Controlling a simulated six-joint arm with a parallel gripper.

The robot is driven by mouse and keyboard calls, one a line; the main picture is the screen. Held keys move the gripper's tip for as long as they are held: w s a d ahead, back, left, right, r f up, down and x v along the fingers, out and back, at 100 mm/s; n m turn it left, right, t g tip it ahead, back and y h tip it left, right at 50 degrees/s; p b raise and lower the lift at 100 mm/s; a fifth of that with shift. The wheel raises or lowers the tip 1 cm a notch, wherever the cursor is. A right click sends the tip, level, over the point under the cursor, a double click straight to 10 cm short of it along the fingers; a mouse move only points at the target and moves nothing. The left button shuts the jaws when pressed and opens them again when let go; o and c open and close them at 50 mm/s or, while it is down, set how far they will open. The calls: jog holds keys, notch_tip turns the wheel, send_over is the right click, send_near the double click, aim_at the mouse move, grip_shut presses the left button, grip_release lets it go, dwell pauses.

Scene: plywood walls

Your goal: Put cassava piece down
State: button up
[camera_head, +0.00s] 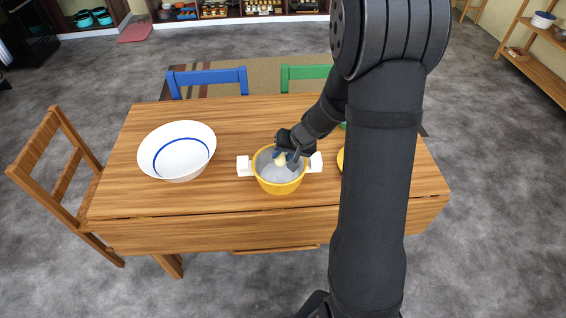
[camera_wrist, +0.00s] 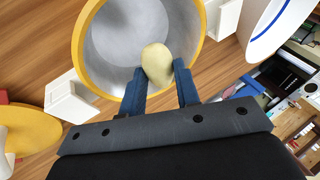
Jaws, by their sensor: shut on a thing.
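The cassava piece (camera_wrist: 157,63) is pale yellow and rounded. My gripper (camera_wrist: 160,83) is shut on it, with one blue finger on each side. In the head view the cassava piece (camera_head: 281,159) and my gripper (camera_head: 287,158) are over the mouth of a yellow pot (camera_head: 279,187) with a grey inside and white handles. The wrist view looks into the pot (camera_wrist: 88,30), and the piece shows against its inner wall near the rim. I cannot tell whether the piece touches the pot. The pot's inside looks otherwise empty where visible.
The pot stands on a wooden table (camera_head: 220,203). A white bowl with a blue ring (camera_head: 177,150) is to its left. A yellow item (camera_head: 341,160), partly hidden by my arm, is to its right. Chairs stand around the table; its front left is clear.

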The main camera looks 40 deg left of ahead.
aim_at(283, 163)
jog(key=shift+a+f, duration=0.1)
jog(key=shift+f, duration=1.95)
jog(key=shift+f, duration=0.1)
jog(key=shift+f, duration=0.5)
jog(key=o, duration=1)
jog(key=shift+c, duration=0.2)
jog(key=shift+r, duration=0.55)
jog(key=v, duration=1.2)
